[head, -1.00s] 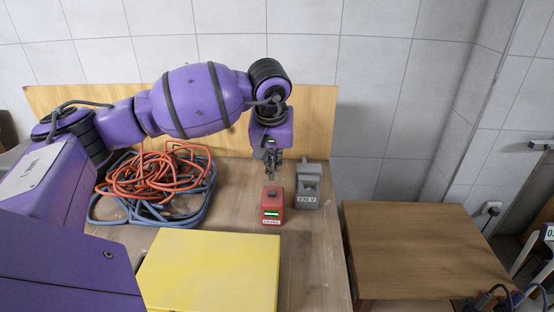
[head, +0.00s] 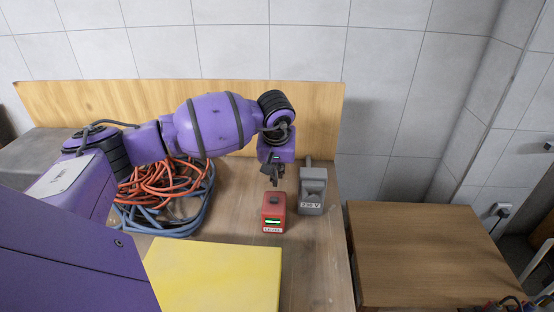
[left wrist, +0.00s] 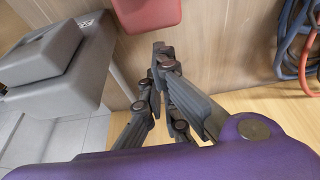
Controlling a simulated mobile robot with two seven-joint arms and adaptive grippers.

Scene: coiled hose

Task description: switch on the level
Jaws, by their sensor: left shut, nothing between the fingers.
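The level is a red box (head: 273,218) labelled LEVEL, upright on the wooden worktop. Its front window (head: 272,221) shows a bright green strip, and a dark knob or button (head: 274,200) sits on its top. My left gripper (head: 275,184) is shut and empty, pointing down just behind and above the level's top; I cannot tell whether it touches. In the left wrist view the shut fingers (left wrist: 160,54) are close to the level's red body (left wrist: 146,12), which is cut off by the upper edge. My right gripper is not in view.
A grey 230 V device (head: 312,190) stands close to the level's right. Orange and blue hoses (head: 165,205) lie coiled at left. A yellow box (head: 215,275) is in front. A bare wooden table (head: 430,250) stands at right; a wooden backboard (head: 320,115) is behind.

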